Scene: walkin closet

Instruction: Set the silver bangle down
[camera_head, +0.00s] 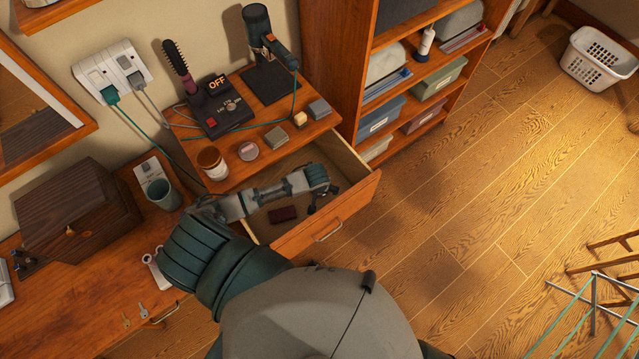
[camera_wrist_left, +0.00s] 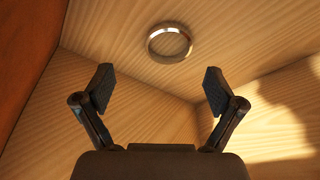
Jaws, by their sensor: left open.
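The silver bangle (camera_wrist_left: 169,58) lies flat on the pale wooden floor of the drawer, in the upper middle of the left wrist view. My left gripper (camera_wrist_left: 160,86) is open, its two fingers spread, with nothing between them. The bangle is beyond the fingertips, apart from them. In the head view my left gripper (camera_head: 322,200) is over the open drawer (camera_head: 335,222), near its right end. I cannot make out the bangle there; my arm and gripper cover part of the drawer. My right gripper is not in view.
The shelf above holds a jar (camera_head: 212,163), a round tin (camera_head: 248,151), small blocks, a brush and a dark "OFF" box (camera_head: 218,105). A wooden box (camera_head: 75,212) and cup (camera_head: 163,194) stand left.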

